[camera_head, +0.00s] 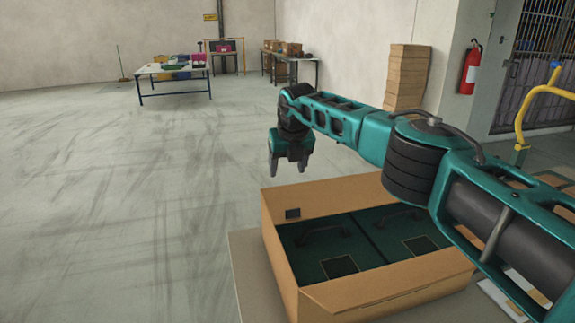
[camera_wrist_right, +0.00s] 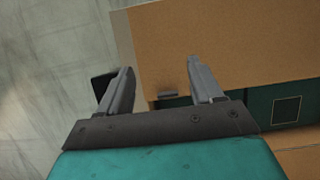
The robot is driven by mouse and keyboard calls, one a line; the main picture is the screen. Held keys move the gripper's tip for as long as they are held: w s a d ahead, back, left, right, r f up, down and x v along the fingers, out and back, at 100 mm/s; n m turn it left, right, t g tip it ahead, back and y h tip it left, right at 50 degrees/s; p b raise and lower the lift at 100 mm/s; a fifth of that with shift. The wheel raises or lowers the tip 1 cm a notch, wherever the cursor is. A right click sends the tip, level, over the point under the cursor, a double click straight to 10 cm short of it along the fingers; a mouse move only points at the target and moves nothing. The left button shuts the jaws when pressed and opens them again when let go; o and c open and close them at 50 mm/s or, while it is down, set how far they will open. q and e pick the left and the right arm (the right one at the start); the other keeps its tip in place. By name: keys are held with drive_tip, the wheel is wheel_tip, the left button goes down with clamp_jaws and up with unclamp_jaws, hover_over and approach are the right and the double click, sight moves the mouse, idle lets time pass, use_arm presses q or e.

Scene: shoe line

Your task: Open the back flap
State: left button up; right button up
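The cardboard box (camera_head: 279,262) is partly open at the top in the head view. Its back flap (camera_head: 335,196) is a tan panel along the far side, with a small dark tab (camera_head: 292,213) near its left end. The flap shows large in the right wrist view (camera_wrist_right: 235,45); I cannot tell its exact tilt. My right gripper (camera_head: 289,162) is open and empty, fingers pointing down, above and beyond the box's far left corner. In the wrist view, the flap's edge and the tab (camera_wrist_right: 168,93) show between the fingertips (camera_wrist_right: 160,72). My left gripper is out of view.
Dark green panels with handles (camera_head: 325,235) lie inside the box. A tan front flap (camera_head: 395,288) runs along the near side. My right arm crosses above the box's right part. Open floor (camera_head: 130,220) lies left. Tables, stacked cartons (camera_head: 408,78) and a yellow rail (camera_head: 522,115) are farther back.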

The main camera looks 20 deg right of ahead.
drive_tip(key=shift+r, duration=0.15)
drive_tip(key=b+v, duration=0.1)
drive_tip(key=v, duration=1.2)
drive_tip(key=shift+s, duration=0.1)
